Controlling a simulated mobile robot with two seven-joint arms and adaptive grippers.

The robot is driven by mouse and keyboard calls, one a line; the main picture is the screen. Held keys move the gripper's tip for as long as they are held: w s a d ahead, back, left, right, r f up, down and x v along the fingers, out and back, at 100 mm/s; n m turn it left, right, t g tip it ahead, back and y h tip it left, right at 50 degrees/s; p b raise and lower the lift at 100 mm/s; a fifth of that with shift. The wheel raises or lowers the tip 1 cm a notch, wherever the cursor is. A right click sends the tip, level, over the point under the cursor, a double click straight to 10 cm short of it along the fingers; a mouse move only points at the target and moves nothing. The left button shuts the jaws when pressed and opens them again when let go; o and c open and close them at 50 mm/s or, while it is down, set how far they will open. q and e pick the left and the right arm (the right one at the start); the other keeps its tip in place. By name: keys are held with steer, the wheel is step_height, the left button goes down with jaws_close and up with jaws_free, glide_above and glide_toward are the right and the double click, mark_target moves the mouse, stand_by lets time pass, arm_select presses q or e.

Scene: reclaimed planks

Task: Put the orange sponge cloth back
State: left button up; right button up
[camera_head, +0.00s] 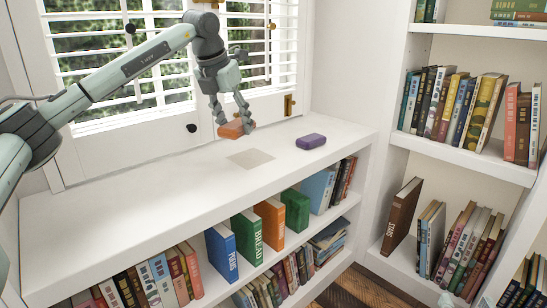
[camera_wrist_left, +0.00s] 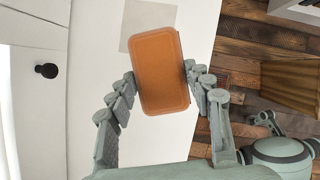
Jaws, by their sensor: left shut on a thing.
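The orange sponge cloth (camera_head: 236,129) is a rounded orange block held between the fingers of my left gripper (camera_head: 232,118). My left gripper is shut on it and holds it above the white shelf top (camera_head: 130,200). In the left wrist view the orange sponge cloth (camera_wrist_left: 162,70) sits between the two grey fingers (camera_wrist_left: 160,88). A light grey square patch (camera_head: 250,158) lies on the shelf top, a little below and right of the cloth in the head view. The patch also shows in the left wrist view (camera_wrist_left: 132,42), partly hidden by the cloth.
A purple block (camera_head: 311,141) lies on the shelf top to the right of the patch. Books fill the shelves below, including a green one (camera_head: 247,237). A tall bookcase (camera_head: 400,150) stands at the right. Shuttered windows (camera_head: 120,60) are behind. The left shelf top is clear.

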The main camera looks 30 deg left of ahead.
arm_select(q)
steer(key=shift+w+f, duration=0.1)
steer(key=shift+w, duration=0.2)
glide_above(274, 160)
steer(key=s, duration=0.2)
step_height(274, 160, down, 6)
steer(key=shift+w+f, duration=0.1)
steer(key=shift+f, duration=0.15)
steer(key=shift+w+d+f, duration=0.1)
steer(key=shift+w+f, duration=0.05)
steer(key=shift+f, duration=0.05)
steer(key=shift+f+b, duration=0.4)
steer(key=shift+f, duration=1.45)
arm_select(e)
steer(key=shift+s+a+r+t+y, duration=0.1)
steer(key=shift+a+r+t+y, duration=0.15)
steer(key=shift+r, duration=0.3)
steer(key=shift+s+a+r+t+y, duration=0.1)
steer(key=shift+a+r+t+y, duration=0.15)
steer(key=shift+r, duration=0.35)
steer(key=shift+s+a+r+t+y, duration=0.15)
steer(key=shift+r+t, duration=0.15)
steer(key=shift+r, duration=0.25)
arm_select(q)
steer(key=shift+f, duration=0.15)
steer(key=o, duration=1.1)
arm_select(e)
steer(key=shift+r, duration=0.1)
